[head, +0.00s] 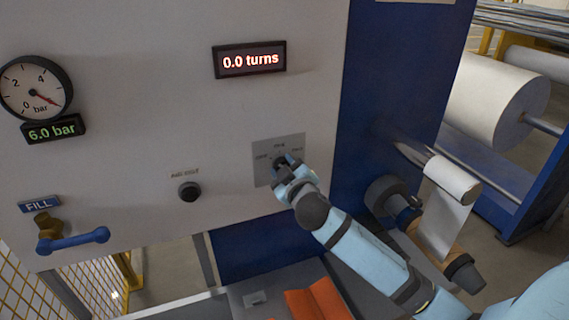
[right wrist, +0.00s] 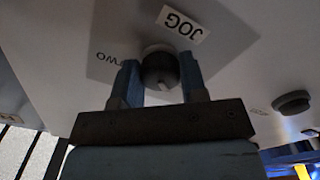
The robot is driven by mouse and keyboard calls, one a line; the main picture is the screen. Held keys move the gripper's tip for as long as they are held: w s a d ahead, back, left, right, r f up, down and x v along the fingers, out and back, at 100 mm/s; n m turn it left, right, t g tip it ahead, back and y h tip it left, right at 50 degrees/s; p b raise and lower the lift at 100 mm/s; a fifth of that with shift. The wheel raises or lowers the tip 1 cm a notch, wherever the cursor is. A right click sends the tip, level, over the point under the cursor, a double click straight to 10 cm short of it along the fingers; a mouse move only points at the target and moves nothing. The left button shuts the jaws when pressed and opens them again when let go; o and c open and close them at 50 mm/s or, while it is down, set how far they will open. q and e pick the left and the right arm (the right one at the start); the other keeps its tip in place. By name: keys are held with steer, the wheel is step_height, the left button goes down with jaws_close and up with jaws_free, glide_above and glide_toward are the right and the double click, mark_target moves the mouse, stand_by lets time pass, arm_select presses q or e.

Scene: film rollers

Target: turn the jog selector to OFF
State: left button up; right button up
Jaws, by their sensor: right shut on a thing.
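The jog selector is a dark round knob (right wrist: 160,70) on a grey square plate (head: 292,145) on the pale machine panel. Small lettering surrounds it, too small to read surely in the head view. The right wrist view shows a white JOG label (right wrist: 182,24) upside down beside the knob. My right gripper (head: 284,164) is at the plate, its blue fingers shut on either side of the knob. A small light mark shows on the knob face, but I cannot tell which setting it points to. My left gripper is not in view.
A black push button (head: 189,191) sits left of the selector. A display (head: 249,60) above reads 0.0 turns. A gauge (head: 35,88) and a blue FILL lever (head: 75,240) are at far left. White film rolls (head: 500,100) stand at right. An orange object (head: 318,300) lies below.

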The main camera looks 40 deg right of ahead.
steer(key=shift+n+p, duration=0.35)
steer(key=shift+n, duration=0.45)
steer(key=o, duration=0.9)
steer(key=b+v, duration=0.3)
steer(key=v, duration=1)
steer(key=shift+s+b, duration=0.35)
steer(key=shift+s, duration=0.05)
